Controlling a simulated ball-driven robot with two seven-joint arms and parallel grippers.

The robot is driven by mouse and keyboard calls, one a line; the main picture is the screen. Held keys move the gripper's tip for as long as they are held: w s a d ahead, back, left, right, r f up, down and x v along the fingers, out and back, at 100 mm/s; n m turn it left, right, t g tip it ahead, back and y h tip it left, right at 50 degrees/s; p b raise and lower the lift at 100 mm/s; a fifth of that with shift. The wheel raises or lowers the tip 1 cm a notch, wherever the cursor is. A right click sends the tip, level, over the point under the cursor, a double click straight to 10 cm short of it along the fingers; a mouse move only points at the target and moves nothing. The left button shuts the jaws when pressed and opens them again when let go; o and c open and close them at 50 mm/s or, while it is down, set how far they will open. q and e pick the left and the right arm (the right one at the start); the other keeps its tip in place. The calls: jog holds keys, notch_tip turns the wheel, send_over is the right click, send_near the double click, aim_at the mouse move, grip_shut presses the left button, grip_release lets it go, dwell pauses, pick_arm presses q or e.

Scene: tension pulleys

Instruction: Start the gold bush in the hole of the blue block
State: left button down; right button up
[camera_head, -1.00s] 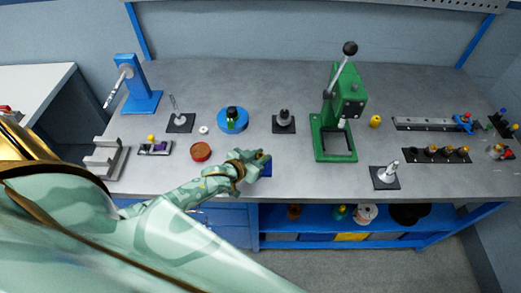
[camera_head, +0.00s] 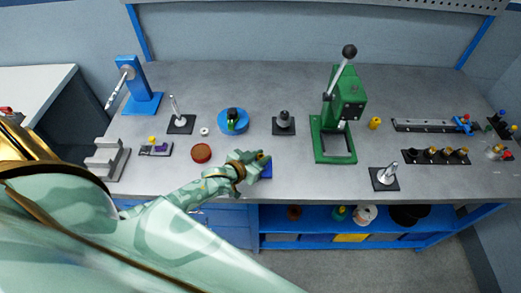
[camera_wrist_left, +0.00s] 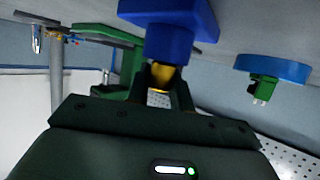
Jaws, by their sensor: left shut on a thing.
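The blue block (camera_head: 267,174) sits near the front edge of the bench, partly hidden by my left gripper (camera_head: 264,159). In the left wrist view the blue block (camera_wrist_left: 180,14) shows at the top centre, with a narrower blue part facing the fingers. My left gripper (camera_wrist_left: 160,88) is shut on the gold bush (camera_wrist_left: 162,75), which shows between the fingers. The bush lines up closely with the narrower blue part. I cannot tell whether its end touches the block or is inside the hole. My right gripper is not in view.
A green press (camera_head: 335,125) stands right of the block. A blue round base (camera_head: 232,122) and a black square plate (camera_head: 284,126) lie behind it. A brown round dish (camera_head: 201,153) is to the left. The bench between the block and press is clear.

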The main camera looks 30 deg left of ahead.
pick_arm(q)
jog(key=c, duration=1.1)
grip_release()
jog(key=shift+c, duration=0.2)
jog(key=shift+s, duration=0.15)
jog(key=p+v, duration=0.2)
jog(key=v, duration=1.4)
jog(key=shift+r, duration=0.15)
